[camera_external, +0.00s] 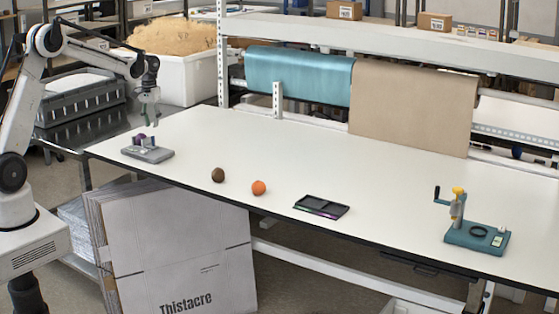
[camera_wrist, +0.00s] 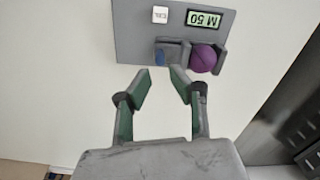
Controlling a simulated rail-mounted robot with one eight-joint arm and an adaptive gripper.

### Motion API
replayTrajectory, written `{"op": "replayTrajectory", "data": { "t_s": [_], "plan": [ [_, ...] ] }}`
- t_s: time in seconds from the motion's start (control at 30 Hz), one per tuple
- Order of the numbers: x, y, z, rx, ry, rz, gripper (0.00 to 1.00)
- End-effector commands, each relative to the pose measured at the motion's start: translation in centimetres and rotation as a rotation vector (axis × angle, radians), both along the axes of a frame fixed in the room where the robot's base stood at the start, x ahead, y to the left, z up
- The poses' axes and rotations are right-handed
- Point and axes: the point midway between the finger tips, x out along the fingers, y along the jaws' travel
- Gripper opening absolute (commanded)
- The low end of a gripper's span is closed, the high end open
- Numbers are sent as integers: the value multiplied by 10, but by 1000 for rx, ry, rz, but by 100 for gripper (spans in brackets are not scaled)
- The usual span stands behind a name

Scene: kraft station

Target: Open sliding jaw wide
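A small grey device with jaws (camera_external: 153,155) sits on the white table's left end. In the wrist view its flat grey base (camera_wrist: 135,35) carries a display reading "M 50" and a white button. Two grey upright jaw blocks stand at its near edge, the left one (camera_wrist: 178,48) having a blue spot on its side. A round purple piece (camera_wrist: 203,58) sits between or beside the blocks; which block slides cannot be told. My gripper (camera_external: 151,122) hangs above the device. In the wrist view my gripper (camera_wrist: 160,73) is open and empty, its green-padded fingertips just short of the left block.
On the white table (camera_external: 330,150) are a brown ball (camera_external: 218,175), an orange ball (camera_external: 259,188), a dark tray (camera_external: 321,206) and a teal device with a crank (camera_external: 475,235). Blue (camera_external: 297,75) and tan (camera_external: 413,105) sheets hang behind. The table between these is clear.

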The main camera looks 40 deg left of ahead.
Motion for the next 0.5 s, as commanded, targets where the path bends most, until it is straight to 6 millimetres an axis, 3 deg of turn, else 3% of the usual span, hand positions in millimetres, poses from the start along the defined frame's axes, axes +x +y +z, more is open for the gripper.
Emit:
{"op": "replayTrajectory", "data": {
  "t_s": [0.2,0.5],
  "plan": [
    [1,0,-40,0,0,0,20],
    [0,0,-72,0,0,0,20]
  ]
}}
